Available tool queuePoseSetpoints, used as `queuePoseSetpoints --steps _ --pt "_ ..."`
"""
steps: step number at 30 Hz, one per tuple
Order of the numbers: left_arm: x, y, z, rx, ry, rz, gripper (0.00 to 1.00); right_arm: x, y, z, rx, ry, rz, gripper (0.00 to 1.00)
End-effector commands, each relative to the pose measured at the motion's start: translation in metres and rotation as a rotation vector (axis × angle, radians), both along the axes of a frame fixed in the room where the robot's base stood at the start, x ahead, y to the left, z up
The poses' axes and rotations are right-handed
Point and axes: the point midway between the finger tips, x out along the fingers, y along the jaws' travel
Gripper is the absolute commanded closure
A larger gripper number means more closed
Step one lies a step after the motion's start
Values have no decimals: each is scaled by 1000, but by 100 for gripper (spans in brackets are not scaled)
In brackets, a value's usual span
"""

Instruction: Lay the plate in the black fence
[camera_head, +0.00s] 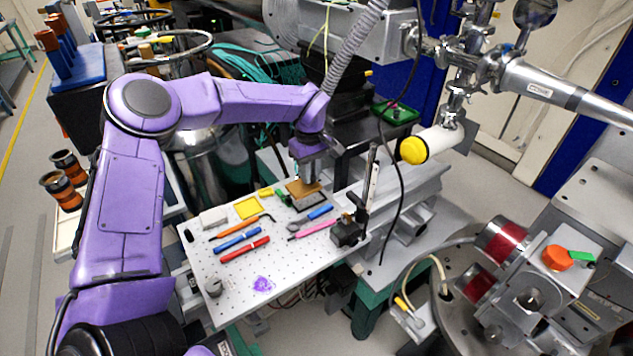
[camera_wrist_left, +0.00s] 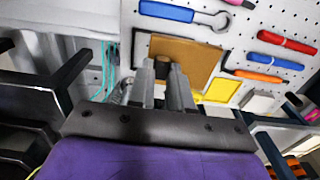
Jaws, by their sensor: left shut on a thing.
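The plate (camera_head: 301,188) is a flat brown square. My left gripper (camera_head: 306,178) points down over it and is shut on it, apparently by a small dark knob between the fingers. In the left wrist view the plate (camera_wrist_left: 190,52) lies beyond the fingertips (camera_wrist_left: 163,70). The black fence (camera_head: 311,204) is a low dark frame on the white perforated board, just in front of and partly under the plate. The plate hides part of it, and I cannot tell whether they touch. My right gripper is not in view.
The white board (camera_head: 205,255) also holds a yellow square (camera_head: 247,207), a red tool (camera_head: 245,249), a blue tool (camera_head: 238,238), an orange tool (camera_head: 236,228) and a pink tool (camera_head: 314,230). A black upright post (camera_head: 350,231) stands at its right edge. A black cable hangs behind.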

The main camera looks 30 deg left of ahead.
Motion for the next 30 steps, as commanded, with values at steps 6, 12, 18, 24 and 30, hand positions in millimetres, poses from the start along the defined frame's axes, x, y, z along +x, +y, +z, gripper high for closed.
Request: queuePoseSetpoints --steps 6,12,18,24,30 --pt "22 12 -30 -1 1 0 100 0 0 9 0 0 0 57" --pt "30 16 -47 0 3 -2 100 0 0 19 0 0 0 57" --pt "30 16 -71 -1 -1 -2 100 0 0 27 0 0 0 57" --pt "30 15 -72 -2 -1 -1 100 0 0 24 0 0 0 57" --pt "30 15 -75 -2 1 -2 56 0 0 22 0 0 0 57"
